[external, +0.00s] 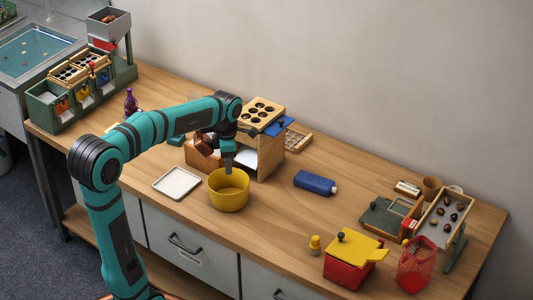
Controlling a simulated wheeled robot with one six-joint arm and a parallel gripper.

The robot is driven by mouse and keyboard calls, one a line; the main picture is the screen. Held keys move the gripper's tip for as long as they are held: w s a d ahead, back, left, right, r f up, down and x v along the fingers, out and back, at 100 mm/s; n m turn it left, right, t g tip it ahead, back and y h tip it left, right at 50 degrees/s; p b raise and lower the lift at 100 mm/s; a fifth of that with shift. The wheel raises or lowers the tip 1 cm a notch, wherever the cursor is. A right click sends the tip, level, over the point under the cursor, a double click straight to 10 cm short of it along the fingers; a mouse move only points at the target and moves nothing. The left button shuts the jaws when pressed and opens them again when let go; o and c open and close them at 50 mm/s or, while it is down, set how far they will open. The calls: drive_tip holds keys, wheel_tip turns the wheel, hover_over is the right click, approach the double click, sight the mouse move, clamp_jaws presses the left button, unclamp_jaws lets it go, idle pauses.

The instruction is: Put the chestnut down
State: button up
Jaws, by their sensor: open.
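My gripper (228,163) points down over the yellow pot (229,202), its tip at about the pot's far rim. It is open, and I make out no chestnut between its fingers. The inside of the pot shows yellow, and I cannot make out a chestnut in it. Several dark brown chestnuts (447,212) lie apart in a sloped, wood-framed tray at the right end of the table.
A white tray (165,190) lies left of the pot. A wooden box stand with a holed top (272,106) stands close behind my gripper. A blue bottle (315,183) lies to the right. A red box with a yellow lid (345,273) and a red mesh bag (416,267) stand at front right.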

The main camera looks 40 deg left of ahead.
drive_tip(key=shift+r, duration=0.1)
drive_tip(key=s+r+m+t, duration=0.8)
drive_tip(key=r+m, duration=0.3)
drive_tip(key=m, duration=0.2)
drive_tip(key=s+d+r+m+t, duration=0.1)
drive_tip(key=s+r+m+t, duration=0.8)
drive_tip(key=r+m, duration=0.3)
drive_tip(key=shift+s+m, duration=0.55)
drive_tip(key=shift+m, duration=0.25)
